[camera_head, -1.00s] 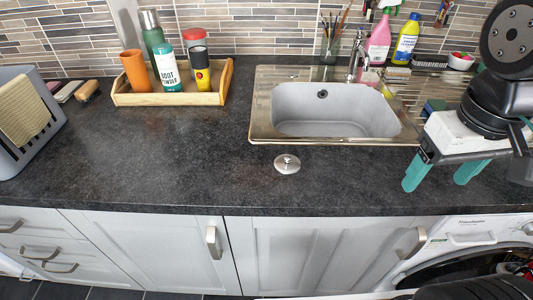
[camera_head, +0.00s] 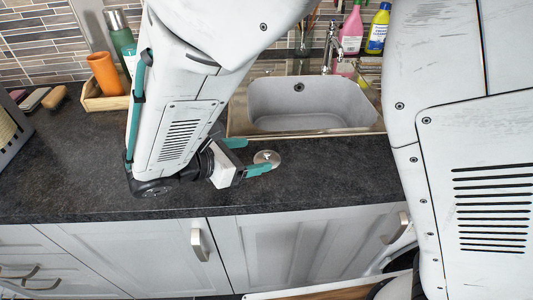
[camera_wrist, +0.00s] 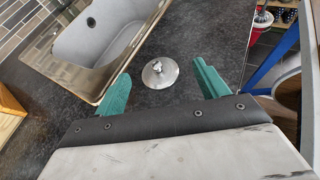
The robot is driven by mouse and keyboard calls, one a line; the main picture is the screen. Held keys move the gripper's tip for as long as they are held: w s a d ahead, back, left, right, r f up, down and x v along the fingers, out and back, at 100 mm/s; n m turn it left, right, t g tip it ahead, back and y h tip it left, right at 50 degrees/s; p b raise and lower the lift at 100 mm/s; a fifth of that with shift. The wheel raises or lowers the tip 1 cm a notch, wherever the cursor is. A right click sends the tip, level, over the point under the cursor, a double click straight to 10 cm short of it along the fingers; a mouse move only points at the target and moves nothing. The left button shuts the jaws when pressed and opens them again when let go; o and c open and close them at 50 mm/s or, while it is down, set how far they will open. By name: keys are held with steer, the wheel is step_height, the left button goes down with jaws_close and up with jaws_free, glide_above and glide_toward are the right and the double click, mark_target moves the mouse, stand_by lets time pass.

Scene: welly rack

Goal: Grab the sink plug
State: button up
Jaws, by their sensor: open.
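The sink plug (camera_head: 267,157) is a round silver disc with a small knob on top. It lies flat on the dark worktop just in front of the sink. In the wrist view the plug (camera_wrist: 160,72) lies ahead, between the lines of the two teal fingers and slightly beyond their tips. My gripper (camera_head: 254,156) is open and low beside the plug. It comes from the left in the head view, with its fingers pointing right. In the wrist view my gripper (camera_wrist: 160,78) holds nothing. My arm covers part of the worktop behind it.
The steel-rimmed sink (camera_head: 235,122) with its grey basin is close behind the plug. A wooden tray (camera_head: 100,103) with an orange cup (camera_head: 104,74) stands at the back left. Pink (camera_head: 350,40) and yellow (camera_head: 378,30) bottles stand behind the sink. The worktop's front edge is near.

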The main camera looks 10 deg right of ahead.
mark_target(264, 155)
steer(key=shift+s+a+f+n+t, duration=0.1)
steer(key=shift+a+f+n+t, duration=0.25)
steer(key=shift+a, duration=0.3)
steer(key=shift+f, duration=0.2)
steer(key=x, duration=0.7)
steer(key=shift+d+f, duration=0.1)
steer(key=shift+d, duration=0.1)
jaws_close()
